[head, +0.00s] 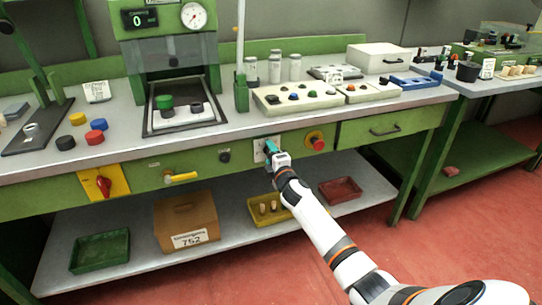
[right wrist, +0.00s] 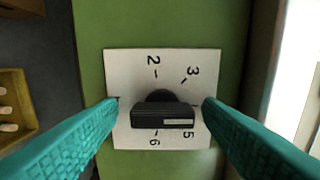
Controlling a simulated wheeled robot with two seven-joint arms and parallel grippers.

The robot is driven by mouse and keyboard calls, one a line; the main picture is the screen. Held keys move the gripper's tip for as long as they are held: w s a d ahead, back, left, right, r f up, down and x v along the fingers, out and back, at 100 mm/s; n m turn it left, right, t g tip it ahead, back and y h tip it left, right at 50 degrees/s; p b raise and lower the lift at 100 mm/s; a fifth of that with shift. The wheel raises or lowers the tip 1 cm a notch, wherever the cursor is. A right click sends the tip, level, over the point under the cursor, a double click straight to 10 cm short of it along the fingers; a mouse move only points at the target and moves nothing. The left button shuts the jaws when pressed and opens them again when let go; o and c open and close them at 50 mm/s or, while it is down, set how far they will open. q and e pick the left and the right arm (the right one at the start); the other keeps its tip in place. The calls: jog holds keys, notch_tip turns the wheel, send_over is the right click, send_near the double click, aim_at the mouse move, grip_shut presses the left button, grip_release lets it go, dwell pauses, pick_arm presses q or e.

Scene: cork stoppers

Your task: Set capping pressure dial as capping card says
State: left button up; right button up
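The dial (right wrist: 150,116) is a black bar-shaped knob on a white plate (right wrist: 130,62) marked with 2, 3, 5 and 6; other marks are hidden. The bar lies across the right wrist view, with a pale mark at its right end, close to the 5. My right gripper (right wrist: 160,108), with teal fingers, is open, one finger on each side of the knob with gaps between. In the head view the right gripper (head: 270,150) is at the white plate on the bench front. White cards stand on the bench (head: 96,91) and (head: 487,68); their writing is unreadable. My left gripper is out of view.
A red button (head: 317,142) on a yellow base is just right of the plate. A yellow handle (head: 181,177) and a red switch (head: 103,184) are to the left. The press display (head: 138,19) reads 0. A yellow tray (head: 258,221) with corks is on the shelf below.

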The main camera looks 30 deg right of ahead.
pick_arm(q)
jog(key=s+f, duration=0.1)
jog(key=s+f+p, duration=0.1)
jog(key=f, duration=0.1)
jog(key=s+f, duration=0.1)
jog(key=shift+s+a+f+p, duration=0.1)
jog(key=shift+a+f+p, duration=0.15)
jog(key=shift+p, duration=0.1)
pick_arm(e)
jog(key=v, duration=1.2)
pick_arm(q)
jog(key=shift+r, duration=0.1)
